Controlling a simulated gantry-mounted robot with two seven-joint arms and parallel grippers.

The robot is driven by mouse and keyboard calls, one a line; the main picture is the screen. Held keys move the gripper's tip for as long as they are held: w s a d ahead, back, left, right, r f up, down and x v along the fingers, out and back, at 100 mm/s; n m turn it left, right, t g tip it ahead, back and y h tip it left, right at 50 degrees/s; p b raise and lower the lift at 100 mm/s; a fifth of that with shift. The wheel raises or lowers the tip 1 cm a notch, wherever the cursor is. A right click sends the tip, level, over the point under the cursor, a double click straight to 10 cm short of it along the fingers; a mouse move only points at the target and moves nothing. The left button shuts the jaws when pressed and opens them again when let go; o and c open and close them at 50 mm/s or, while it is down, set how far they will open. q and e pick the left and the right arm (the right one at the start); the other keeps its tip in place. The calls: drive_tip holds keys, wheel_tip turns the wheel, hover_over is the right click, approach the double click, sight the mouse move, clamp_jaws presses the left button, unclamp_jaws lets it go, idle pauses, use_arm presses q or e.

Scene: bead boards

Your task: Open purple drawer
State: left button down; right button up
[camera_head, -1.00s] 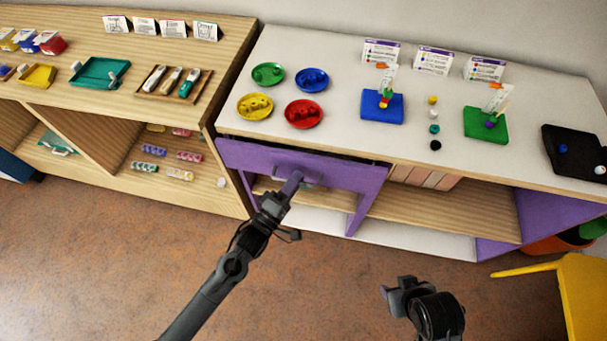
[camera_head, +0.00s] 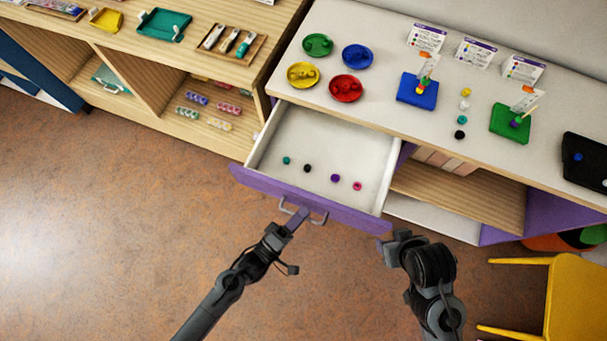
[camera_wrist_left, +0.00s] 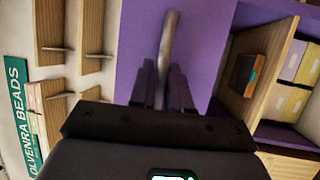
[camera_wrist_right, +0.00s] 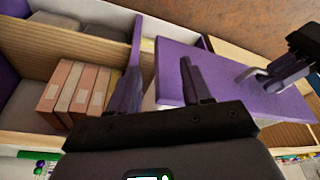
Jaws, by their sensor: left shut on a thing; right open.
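The purple drawer (camera_head: 257,182) is pulled well out of the white-topped unit. Its white inside shows several small beads, teal, black, purple and pink. My left gripper (camera_head: 293,220) is shut on the grey drawer handle (camera_head: 318,217) at the middle of the purple front. In the left wrist view the handle (camera_wrist_left: 168,50) stands between the two fingers. My right gripper (camera_head: 393,249) is open and empty, just off the drawer's right front corner. In the right wrist view its fingers (camera_wrist_right: 160,85) are apart, with the purple front (camera_wrist_right: 215,75) beyond them.
On the white top (camera_head: 390,115) stand coloured dishes, a blue board (camera_head: 417,90), a green board (camera_head: 510,124) and cards. Pink and beige boxes (camera_wrist_right: 78,90) stand on the shelf beside the drawer. A yellow chair (camera_head: 575,300) is at the right. The floor left of my arms is clear.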

use_arm(q)
drive_tip(key=shift+s+a+r, duration=0.1)
drive_tip(key=shift+s+a, duration=0.05)
drive_tip(key=shift+s, duration=0.3)
drive_tip(key=c, duration=1.4)
unclamp_jaws()
drive_tip(key=shift+c, duration=0.2)
drive_tip(key=p+v, duration=0.1)
drive_tip(key=v, duration=0.9)
drive_tip(key=shift+s+a+f, duration=0.2)
drive_tip(key=shift+s+a, duration=0.05)
drive_tip(key=shift+a, duration=0.05)
